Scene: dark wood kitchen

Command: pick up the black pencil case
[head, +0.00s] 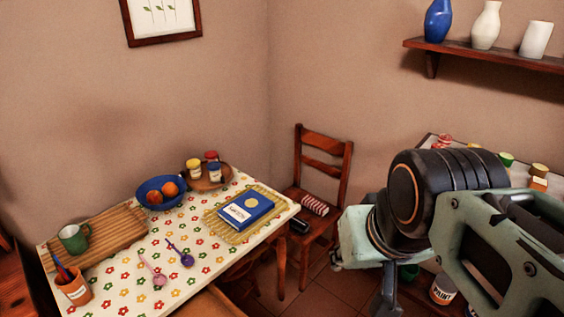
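A small black object that looks like the black pencil case (299,226) lies on the front part of the wooden chair's seat (293,192), close to the table's right corner. My arm fills the right side of the head view, with pale green and black parts. Its end is to the right of the chair, apart from the black case in the picture. I cannot make out the fingertips of my gripper, so its opening and anything between the fingers are not clear.
A red-and-white striped object (315,205) lies behind the case on the seat. The flowered table (135,270) holds a blue book (245,208), a blue bowl (151,187) of fruit, a green mug (74,239) and a pencil cup (74,289). A wall shelf (480,53) holds vases.

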